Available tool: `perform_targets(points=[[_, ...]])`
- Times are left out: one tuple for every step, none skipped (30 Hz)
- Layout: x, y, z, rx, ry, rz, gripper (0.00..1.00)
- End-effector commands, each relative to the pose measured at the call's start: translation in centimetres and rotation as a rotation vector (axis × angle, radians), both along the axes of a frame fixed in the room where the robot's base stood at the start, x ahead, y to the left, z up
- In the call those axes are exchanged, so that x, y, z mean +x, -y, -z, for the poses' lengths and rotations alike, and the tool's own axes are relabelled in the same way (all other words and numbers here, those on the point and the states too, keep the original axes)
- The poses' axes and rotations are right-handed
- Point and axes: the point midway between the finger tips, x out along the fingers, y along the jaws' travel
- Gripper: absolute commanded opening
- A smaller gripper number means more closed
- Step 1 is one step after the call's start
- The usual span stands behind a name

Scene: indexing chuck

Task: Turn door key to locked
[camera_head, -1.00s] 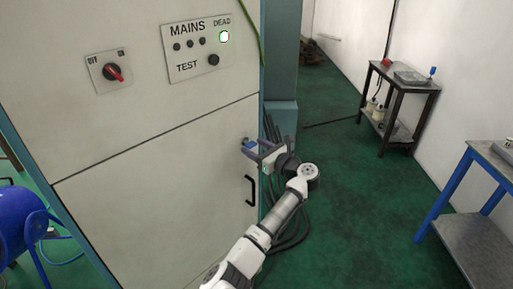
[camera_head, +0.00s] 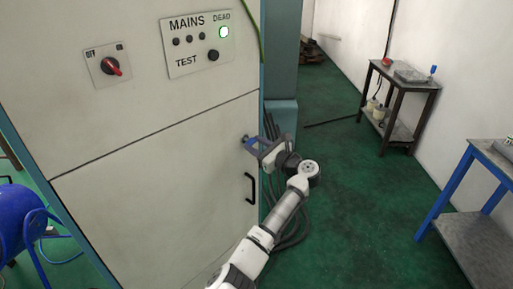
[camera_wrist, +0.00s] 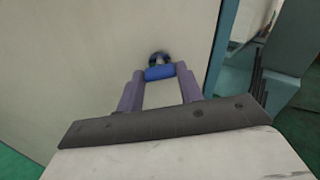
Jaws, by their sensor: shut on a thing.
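The door key has a blue head (camera_wrist: 160,72) and sits in a round dark lock (camera_wrist: 159,58) on the cabinet's lower door, seen in the wrist view. My gripper (camera_wrist: 160,76) is shut on the blue key head, one finger on each side. In the head view my gripper (camera_head: 252,145) is at the door's right side, above the black handle, and largely hides the key. The cabinet door (camera_head: 150,190) is flush with the front. Lock markings cannot be made out.
A black door handle (camera_head: 251,188) is just below my gripper. Above are a red rotary switch (camera_head: 111,66) and a MAINS panel (camera_head: 197,44) with a lit DEAD lamp. Dark cables (camera_head: 293,235) hang at the cabinet's right.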

Motion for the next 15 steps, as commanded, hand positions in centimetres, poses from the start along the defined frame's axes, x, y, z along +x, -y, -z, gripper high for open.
perform_targets(points=[[-0.03, 0.06, 0.38, -0.03, 0.028, 0.0, 0.14], [-0.02, 0.06, 0.39, -0.05, 0.047, 0.0, 0.14], [-0.03, 0.08, 0.41, -0.076, 0.074, 0.0, 0.14], [-0.03, 0.09, 0.43, -0.096, 0.093, 0.0, 0.14], [-0.03, 0.05, 0.43, -0.117, 0.114, -0.001, 0.14], [-0.04, 0.06, 0.45, -0.143, 0.141, 0.0, 0.14], [-0.03, 0.07, 0.44, -0.163, 0.162, 0.0, 0.14], [-0.03, 0.1, 0.47, -0.184, 0.181, 0.001, 0.14], [-0.02, 0.08, 0.49, -0.211, 0.208, 0.0, 0.14], [-0.02, 0.05, 0.5, -0.231, 0.228, 0.0, 0.14], [-0.02, 0.06, 0.51, -0.251, 0.248, 0.0, 0.14], [-0.02, 0.06, 0.5, -0.278, 0.275, 0.0, 0.14], [-0.02, 0.09, 0.5, -0.297, 0.296, 0.0, 0.14], [-0.03, 0.07, 0.5, -0.318, 0.317, -0.001, 0.14], [-0.02, 0.05, 0.5, -0.345, 0.344, -0.001, 0.14]])
